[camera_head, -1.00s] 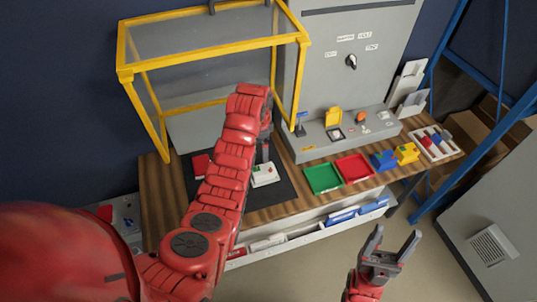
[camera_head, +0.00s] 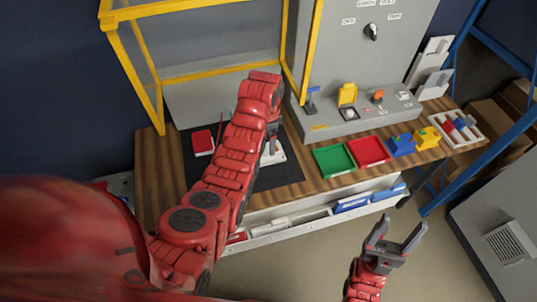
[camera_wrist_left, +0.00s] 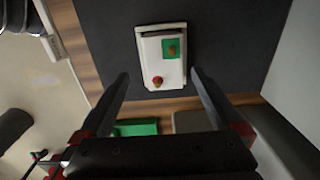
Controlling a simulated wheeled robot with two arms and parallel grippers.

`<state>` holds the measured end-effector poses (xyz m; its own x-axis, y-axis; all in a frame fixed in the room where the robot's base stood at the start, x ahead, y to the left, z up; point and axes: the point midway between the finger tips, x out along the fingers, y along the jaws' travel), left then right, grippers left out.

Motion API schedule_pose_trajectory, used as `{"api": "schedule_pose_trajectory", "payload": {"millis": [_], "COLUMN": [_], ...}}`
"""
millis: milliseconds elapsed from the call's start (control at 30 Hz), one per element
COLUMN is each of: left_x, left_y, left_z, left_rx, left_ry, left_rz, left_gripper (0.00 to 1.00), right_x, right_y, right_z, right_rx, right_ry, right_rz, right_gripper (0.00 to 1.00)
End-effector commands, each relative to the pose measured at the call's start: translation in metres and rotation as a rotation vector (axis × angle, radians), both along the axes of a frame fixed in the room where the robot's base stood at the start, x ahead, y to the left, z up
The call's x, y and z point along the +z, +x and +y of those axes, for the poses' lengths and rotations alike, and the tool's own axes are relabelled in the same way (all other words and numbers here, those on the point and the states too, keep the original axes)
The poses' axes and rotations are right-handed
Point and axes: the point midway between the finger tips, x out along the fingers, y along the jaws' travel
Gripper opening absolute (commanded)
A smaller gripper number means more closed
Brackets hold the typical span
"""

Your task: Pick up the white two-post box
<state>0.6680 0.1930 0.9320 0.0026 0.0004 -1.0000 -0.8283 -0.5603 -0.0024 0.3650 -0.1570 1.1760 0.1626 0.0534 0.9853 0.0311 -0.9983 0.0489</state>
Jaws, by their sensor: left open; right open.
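The white two-post box (camera_wrist_left: 161,60) lies on the dark mat (camera_wrist_left: 225,30) in the left wrist view. It has a red post at one end and a brownish post on a green square at the other. In the head view the white box (camera_head: 277,156) is partly hidden by my left arm and gripper. My left gripper (camera_wrist_left: 160,77) is open, its fingertips to either side of the box in the picture; I cannot tell their height above it. My right gripper (camera_head: 396,235) is open and empty, in front of the table, away from the box.
A red box (camera_head: 202,142) lies on the mat to the left. Green (camera_head: 334,160) and red (camera_head: 368,151) trays, a blue box (camera_head: 401,146) and a yellow box (camera_head: 427,138) stand to the right. A yellow frame (camera_head: 159,110) rises behind the mat, beside a grey panel (camera_head: 350,60).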

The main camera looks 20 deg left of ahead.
Motion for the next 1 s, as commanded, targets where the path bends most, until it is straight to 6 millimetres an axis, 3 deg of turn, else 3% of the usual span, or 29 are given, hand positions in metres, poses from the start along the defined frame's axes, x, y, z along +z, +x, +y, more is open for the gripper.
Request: {"api": "schedule_pose_trajectory", "payload": {"millis": [367, 600, 933, 1000], "left_x": [-0.027, -0.048, -0.052, -0.052], "left_y": [0.004, 0.005, 0.005, 0.005], "left_z": [0.001, 0.001, 0.001, 0.001], "left_rx": [0.000, 0.000, -0.001, -0.001], "left_ry": [0.000, -0.001, -0.001, -0.001], "left_rz": [0.004, 0.001, -0.001, -0.001], "left_gripper": [1.00, 1.00, 1.00, 0.91], "right_x": [0.029, 0.032, 0.032, 0.032], "right_y": [0.000, 0.000, 0.000, 0.000], "right_z": [0.000, 0.000, 0.000, 0.000], "right_rx": [0.000, 0.000, 0.000, 0.000], "right_ry": [0.000, 0.000, 0.000, 0.000], "right_rz": [0.000, 0.000, 0.000, 0.000], "right_gripper": [0.67, 0.67, 0.67, 0.67]}}
